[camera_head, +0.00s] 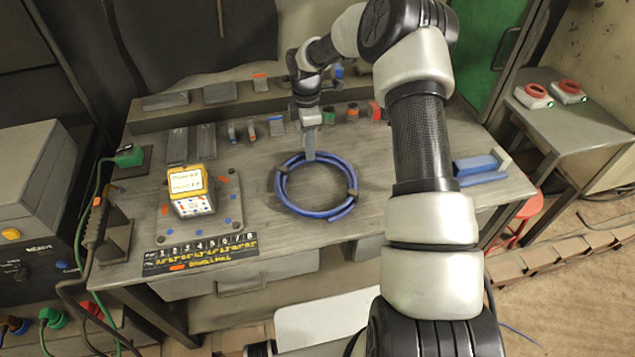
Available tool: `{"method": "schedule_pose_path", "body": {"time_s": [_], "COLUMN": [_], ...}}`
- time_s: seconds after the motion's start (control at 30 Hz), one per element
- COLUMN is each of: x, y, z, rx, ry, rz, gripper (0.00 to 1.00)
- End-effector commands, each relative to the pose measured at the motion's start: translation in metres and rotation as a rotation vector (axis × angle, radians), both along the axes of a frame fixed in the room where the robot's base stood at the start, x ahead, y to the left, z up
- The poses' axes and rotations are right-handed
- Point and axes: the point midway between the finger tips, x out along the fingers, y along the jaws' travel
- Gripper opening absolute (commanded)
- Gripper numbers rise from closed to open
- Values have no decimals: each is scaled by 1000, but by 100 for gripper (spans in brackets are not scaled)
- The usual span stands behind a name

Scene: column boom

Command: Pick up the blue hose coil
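The blue hose coil (322,213) lies flat on the grey workbench (250,265) near its middle, with dark ties on its left and right sides. My gripper (311,156) points down at the far side of the coil's ring. Its fingertips overlap the far rim in this view. I cannot tell whether they touch the hose or hover above it. The fingers look like one narrow shape from here, so the gap between them does not show.
A yellow-topped box (190,190) stands on a spotted plate left of the coil. A black numbered strip (200,254) lies at the front left edge. Small parts line the back of the bench. A blue block (476,165) lies at the right. A red stool (522,215) stands beyond.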

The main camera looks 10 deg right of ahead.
Motion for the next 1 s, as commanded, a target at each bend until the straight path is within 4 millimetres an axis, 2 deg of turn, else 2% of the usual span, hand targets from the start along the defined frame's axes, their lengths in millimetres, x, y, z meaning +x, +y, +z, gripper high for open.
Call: {"method": "schedule_pose_path", "body": {"time_s": [0.13, 0.37, 0.6, 0.87, 1.0], "x": [-1, 0, 0, 0, 1], "y": [0, 0, 0, 0, 0], "z": [-22, -26, -26, -24, -15], "rx": [0, 0, 0, 0, -1], "ry": [2, 0, 0, -1, -3], "rz": [1, 0, 0, 0, 0], "gripper": [36, 36, 0, 0, 0]}}
